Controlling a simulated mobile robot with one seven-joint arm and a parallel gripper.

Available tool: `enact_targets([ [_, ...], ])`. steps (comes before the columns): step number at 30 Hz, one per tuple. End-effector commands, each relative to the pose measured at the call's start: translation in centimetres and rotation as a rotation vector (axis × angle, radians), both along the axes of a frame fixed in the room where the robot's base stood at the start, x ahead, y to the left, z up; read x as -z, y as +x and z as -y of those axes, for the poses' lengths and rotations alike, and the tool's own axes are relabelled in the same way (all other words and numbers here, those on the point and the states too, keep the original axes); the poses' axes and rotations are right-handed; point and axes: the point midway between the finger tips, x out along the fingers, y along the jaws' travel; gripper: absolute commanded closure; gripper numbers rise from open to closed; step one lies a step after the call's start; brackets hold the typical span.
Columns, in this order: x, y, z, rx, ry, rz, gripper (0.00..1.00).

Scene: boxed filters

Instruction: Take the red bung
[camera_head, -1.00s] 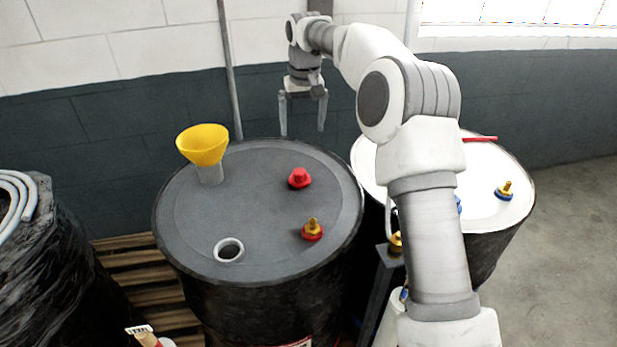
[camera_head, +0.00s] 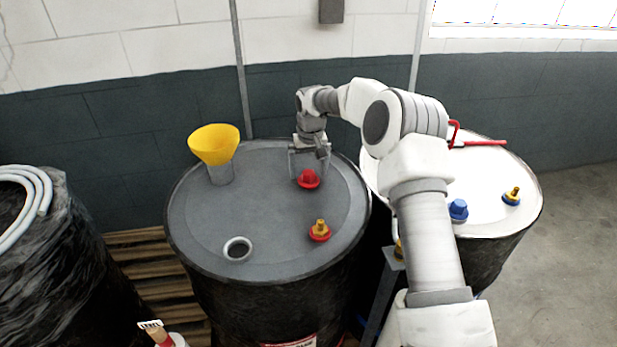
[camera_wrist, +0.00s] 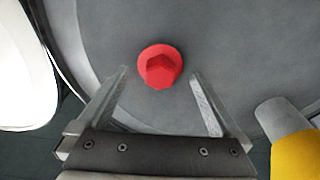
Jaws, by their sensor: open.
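The red bung (camera_head: 308,180), a hexagonal plug on a round flange, sits on the grey top of the dark drum (camera_head: 270,215). In the wrist view the red bung (camera_wrist: 160,66) lies ahead of the fingertips, roughly midway between them. My gripper (camera_head: 309,172) is open and empty, just behind and above the bung in the head view. In the wrist view my gripper (camera_wrist: 162,74) has its two fingers spread wide, one on each side. I cannot tell the exact height of the fingertips over the drum top.
The drum top also carries a yellow funnel (camera_head: 214,145), a brass fitting on a red base (camera_head: 320,231) and an open ringed hole (camera_head: 237,250). A white-topped drum (camera_head: 480,190) with blue fittings stands at the right. A wall is behind.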

Motion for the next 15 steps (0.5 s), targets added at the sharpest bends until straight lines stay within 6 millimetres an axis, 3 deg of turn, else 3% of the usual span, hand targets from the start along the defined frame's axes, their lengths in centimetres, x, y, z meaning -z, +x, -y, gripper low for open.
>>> enact_targets([
  [5, 1.9, 0.3, -0.1, 0.001, 0.001, 0.0, 0.0],
  [12, 2.1, 0.3, -0.1, 0.001, 0.0, 0.001, 0.0],
  [15, 2.1, 0.3, -0.1, 0.001, 0.0, 0.001, 0.14],
])
